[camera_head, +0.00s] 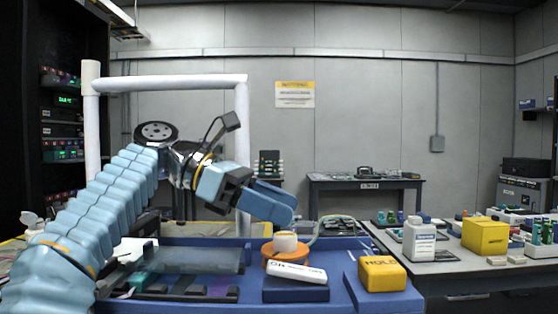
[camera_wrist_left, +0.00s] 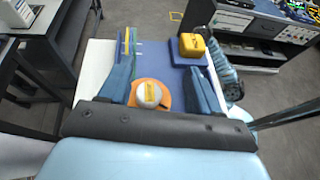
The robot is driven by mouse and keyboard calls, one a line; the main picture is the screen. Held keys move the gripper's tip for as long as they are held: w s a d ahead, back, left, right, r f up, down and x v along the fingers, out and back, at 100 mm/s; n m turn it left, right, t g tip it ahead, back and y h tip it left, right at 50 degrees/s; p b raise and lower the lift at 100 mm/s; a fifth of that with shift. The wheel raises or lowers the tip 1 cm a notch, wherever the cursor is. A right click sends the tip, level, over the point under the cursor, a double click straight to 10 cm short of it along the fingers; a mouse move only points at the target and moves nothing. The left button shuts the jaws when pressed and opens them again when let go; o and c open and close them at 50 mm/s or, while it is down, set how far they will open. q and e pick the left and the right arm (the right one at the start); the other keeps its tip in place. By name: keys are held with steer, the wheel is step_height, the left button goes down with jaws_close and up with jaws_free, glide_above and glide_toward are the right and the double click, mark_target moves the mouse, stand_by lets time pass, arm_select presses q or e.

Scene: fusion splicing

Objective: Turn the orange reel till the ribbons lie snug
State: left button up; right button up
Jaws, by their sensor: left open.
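The orange reel (camera_head: 284,266) sits on the blue bench top with a round white hub (camera_head: 285,243) on it. It also shows in the left wrist view (camera_wrist_left: 164,102), with the hub (camera_wrist_left: 149,92) in its middle. My left gripper (camera_head: 286,207) is open above the reel, pointing down towards it. In the left wrist view its two blue fingers (camera_wrist_left: 160,68) stand wide apart on either side of the reel, and nothing is gripped. Thin coloured strips (camera_wrist_left: 131,45), perhaps the ribbons, lie beyond the left finger; how tight they are I cannot tell. My right gripper is not in view.
A white-topped blue block (camera_head: 296,273) stands in front of the reel. A yellow block (camera_head: 382,272) marked HOLD is on a blue base to its right. A dark, glassy tray (camera_head: 185,292) lies at the left. A side table with a white bottle (camera_head: 419,240) and a yellow box (camera_head: 485,236) is at right.

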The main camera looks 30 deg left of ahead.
arm_select(q)
steer(key=s+d+r, duration=0.7)
steer(key=s+r, duration=0.1)
steer(key=s, duration=0.3)
steer(key=shift+d+r, duration=0.15)
steer(key=shift+r, duration=0.25)
